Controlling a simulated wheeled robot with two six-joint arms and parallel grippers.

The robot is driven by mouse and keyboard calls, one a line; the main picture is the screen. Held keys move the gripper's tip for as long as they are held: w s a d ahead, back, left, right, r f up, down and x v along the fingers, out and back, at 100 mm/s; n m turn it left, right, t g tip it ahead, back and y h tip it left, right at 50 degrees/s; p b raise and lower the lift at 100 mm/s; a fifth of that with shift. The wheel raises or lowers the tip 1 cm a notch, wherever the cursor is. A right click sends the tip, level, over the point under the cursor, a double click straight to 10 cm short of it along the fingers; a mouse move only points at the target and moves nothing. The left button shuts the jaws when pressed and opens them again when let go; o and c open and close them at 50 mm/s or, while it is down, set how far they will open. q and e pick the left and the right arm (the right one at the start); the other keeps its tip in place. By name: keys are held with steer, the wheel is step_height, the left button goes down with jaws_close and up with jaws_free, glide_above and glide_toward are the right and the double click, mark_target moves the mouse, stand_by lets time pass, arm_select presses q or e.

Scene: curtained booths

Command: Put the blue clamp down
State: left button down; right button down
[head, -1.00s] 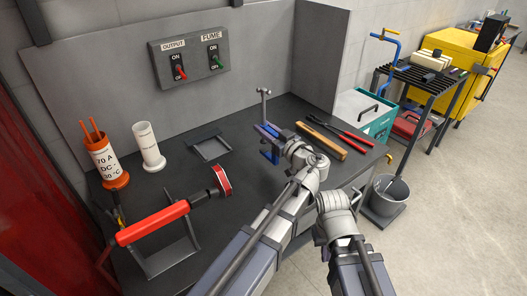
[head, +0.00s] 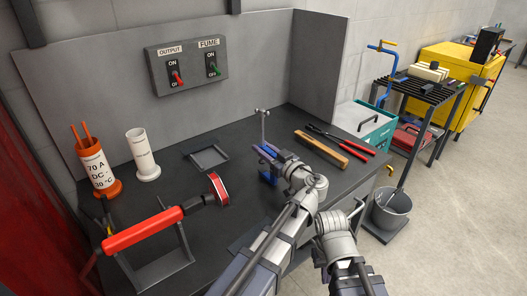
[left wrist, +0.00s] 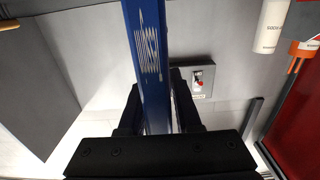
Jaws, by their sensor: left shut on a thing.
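The blue clamp (head: 268,178) is in my left gripper (head: 272,157) at the right part of the dark bench. Its thin grey screw bar with a crosspiece stands up behind the gripper. In the left wrist view the clamp's blue bar (left wrist: 150,45), with white print, runs between the two black fingers of the left gripper (left wrist: 157,108), which are shut on it. The gripper hides part of the clamp in the head view, and I cannot tell whether its lower end touches the bench. My right arm shows at the bottom, but its fingers do not show.
A wooden-handled tool (head: 320,147) and red-handled pliers (head: 345,140) lie right of the clamp. A dark square tray (head: 190,152) lies left. An orange-based rod holder (head: 108,188) and a white cylinder (head: 149,175) stand behind.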

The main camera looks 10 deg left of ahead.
arm_select(q)
steer(key=shift+f, duration=0.1)
steer(key=shift+f+b, duration=0.25)
steer(key=shift+b, duration=0.1)
steer(key=c, duration=0.6)
jaws_free()
steer(key=shift+r, duration=0.1)
